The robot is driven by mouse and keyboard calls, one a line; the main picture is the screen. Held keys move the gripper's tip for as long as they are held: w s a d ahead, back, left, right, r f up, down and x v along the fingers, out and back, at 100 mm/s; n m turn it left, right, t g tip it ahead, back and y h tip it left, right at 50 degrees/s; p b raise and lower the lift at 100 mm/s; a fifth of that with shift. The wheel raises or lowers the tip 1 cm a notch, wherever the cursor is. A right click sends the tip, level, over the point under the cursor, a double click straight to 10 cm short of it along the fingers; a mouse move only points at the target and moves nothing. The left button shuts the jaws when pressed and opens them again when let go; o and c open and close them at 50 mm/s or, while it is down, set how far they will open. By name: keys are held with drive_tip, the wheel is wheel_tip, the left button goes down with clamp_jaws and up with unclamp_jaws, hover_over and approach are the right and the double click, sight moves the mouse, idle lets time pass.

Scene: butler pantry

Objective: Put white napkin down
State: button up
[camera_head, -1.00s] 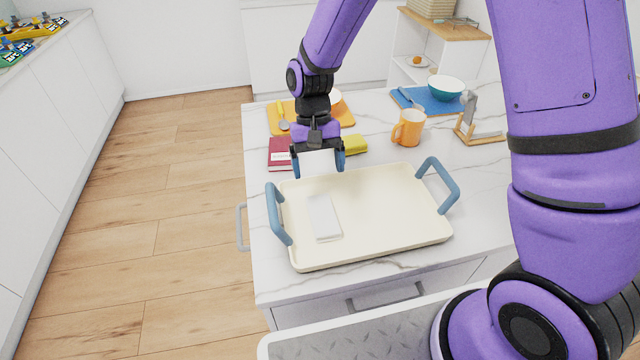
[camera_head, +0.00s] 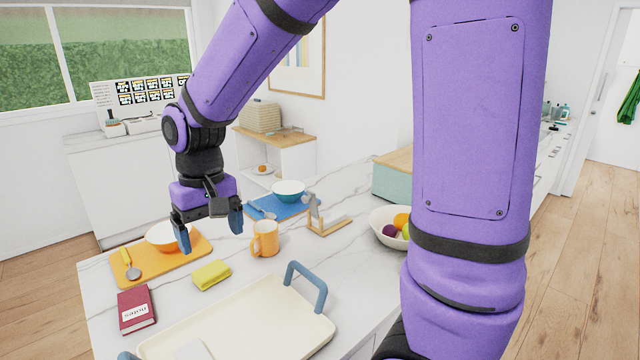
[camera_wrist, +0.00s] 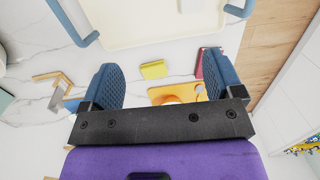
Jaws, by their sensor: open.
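The white napkin (camera_head: 195,350) appears as a flat, pale folded piece lying on the cream tray (camera_head: 250,325), cut off by the bottom edge of the head view. In the wrist view the gripper (camera_wrist: 163,75) is also empty.
A yellow sponge (camera_head: 211,275), a red notebook (camera_head: 136,308), an orange mug (camera_head: 265,239) and an orange board (camera_head: 150,268) with a bowl and spoon stand around the tray. A wooden stand (camera_head: 325,225) and a fruit bowl (camera_head: 385,222) are to the right.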

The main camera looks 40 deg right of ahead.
drive_tip(key=s+d+r+t, duration=0.3)
drive_tip(key=s+d+r, duration=0.2)
drive_tip(key=s, duration=0.3)
drive_tip(key=s+d+r+t, duration=0.2)
drive_tip(key=s+d+r, duration=0.3)
drive_tip(key=s, duration=0.3)
drive_tip(key=shift+s+d+r+t, duration=0.15)
drive_tip(key=shift+s+r+t, duration=0.1)
drive_tip(key=shift+r+t, duration=0.25)
drive_tip(key=shift+r, duration=0.1)
